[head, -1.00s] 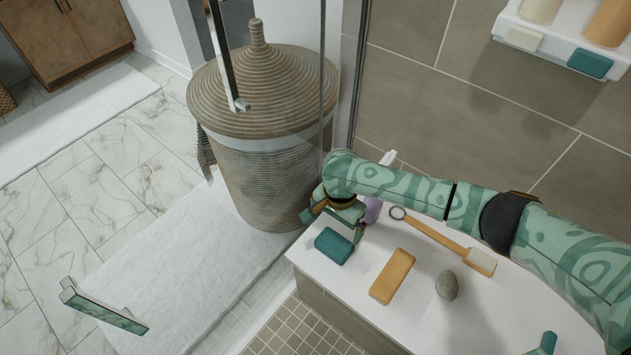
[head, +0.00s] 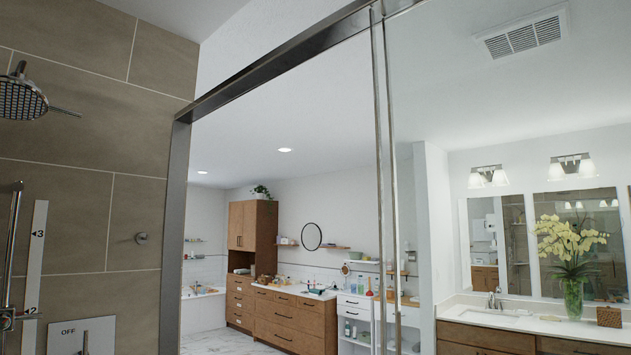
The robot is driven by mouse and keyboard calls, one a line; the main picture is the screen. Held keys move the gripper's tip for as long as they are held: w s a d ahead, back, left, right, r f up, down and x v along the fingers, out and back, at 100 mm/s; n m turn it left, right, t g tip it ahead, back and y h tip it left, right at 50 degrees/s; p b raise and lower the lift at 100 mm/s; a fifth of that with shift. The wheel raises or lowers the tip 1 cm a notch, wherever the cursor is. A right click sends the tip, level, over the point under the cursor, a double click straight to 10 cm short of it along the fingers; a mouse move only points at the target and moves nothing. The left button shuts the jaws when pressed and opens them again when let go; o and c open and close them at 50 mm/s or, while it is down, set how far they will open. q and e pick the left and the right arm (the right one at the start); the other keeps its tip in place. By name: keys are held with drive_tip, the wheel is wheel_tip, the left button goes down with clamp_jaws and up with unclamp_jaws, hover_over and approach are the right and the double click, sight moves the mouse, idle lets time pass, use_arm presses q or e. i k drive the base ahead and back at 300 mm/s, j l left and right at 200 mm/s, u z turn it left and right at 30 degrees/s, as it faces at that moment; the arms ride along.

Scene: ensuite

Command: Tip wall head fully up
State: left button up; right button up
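The wall shower head (head: 22,95) shows at the upper left in the head view. It is a round, dark grey head with a dotted face, on a short arm coming from the tiled wall. Its face looks tilted down and outward; the exact angle is hard to tell. Neither of my grippers is in the head view now.
A metal-framed glass enclosure (head: 176,230) stands mid-left. Beyond it are wooden cabinets (head: 290,318) and a vanity (head: 500,338).

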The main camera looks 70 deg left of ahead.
sight(21, 100)
drive_tip(key=j+u, duration=0.15)
drive_tip(key=u, duration=3.85)
drive_tip(key=l, duration=0.05)
